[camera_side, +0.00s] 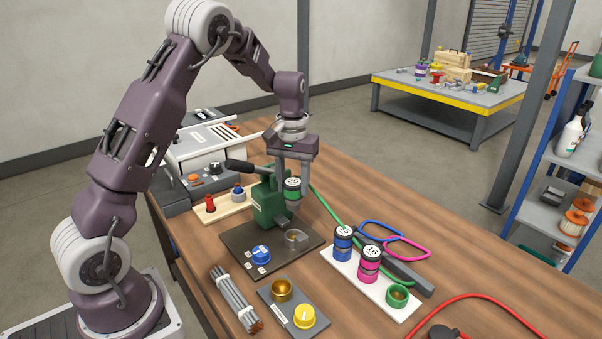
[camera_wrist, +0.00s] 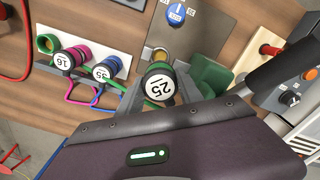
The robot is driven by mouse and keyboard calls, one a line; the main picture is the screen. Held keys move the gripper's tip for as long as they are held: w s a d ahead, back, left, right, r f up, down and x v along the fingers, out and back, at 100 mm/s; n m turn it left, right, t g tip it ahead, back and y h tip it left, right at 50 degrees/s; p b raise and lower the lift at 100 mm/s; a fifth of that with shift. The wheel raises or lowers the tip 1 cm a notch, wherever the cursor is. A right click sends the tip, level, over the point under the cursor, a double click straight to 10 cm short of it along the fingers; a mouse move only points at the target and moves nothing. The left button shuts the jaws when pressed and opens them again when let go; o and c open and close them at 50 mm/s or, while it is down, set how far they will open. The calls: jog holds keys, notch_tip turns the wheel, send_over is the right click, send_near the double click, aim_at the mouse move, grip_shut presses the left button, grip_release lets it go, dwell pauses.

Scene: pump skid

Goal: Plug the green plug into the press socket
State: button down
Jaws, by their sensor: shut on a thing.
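The green plug (camera_side: 292,186), marked 25, is held upright between the fingers of my gripper (camera_side: 293,192), which is shut on it. In the wrist view the plug's round labelled top (camera_wrist: 159,86) faces the camera, between the fingertips (camera_wrist: 158,95). The green press (camera_side: 267,204) stands on a dark base plate (camera_side: 245,240), with a lever at its top. The press socket (camera_side: 296,237) is a round hole on that plate. The plug is above it and apart from it. In the wrist view the socket's brass rim (camera_wrist: 160,54) shows partly, with the plug hiding some.
A white rack (camera_side: 343,262) holds a blue plug (camera_side: 343,241), a pink plug (camera_side: 369,262) and an empty green socket (camera_side: 397,296). A blue knob (camera_side: 261,253) sits on the press plate. A grey box with brass and yellow parts (camera_side: 293,305) and a cable bundle (camera_side: 236,298) lie in front.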

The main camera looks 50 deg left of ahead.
aim_at(294, 195)
jog(key=shift+f, duration=3.7)
jog(key=shift+f, duration=1.7)
jog(key=c, duration=0.7)
grip_release()
notch_tip(294, 195, up, 7)
jog(key=shift+r, duration=0.1)
jog(key=shift+d, duration=0.1)
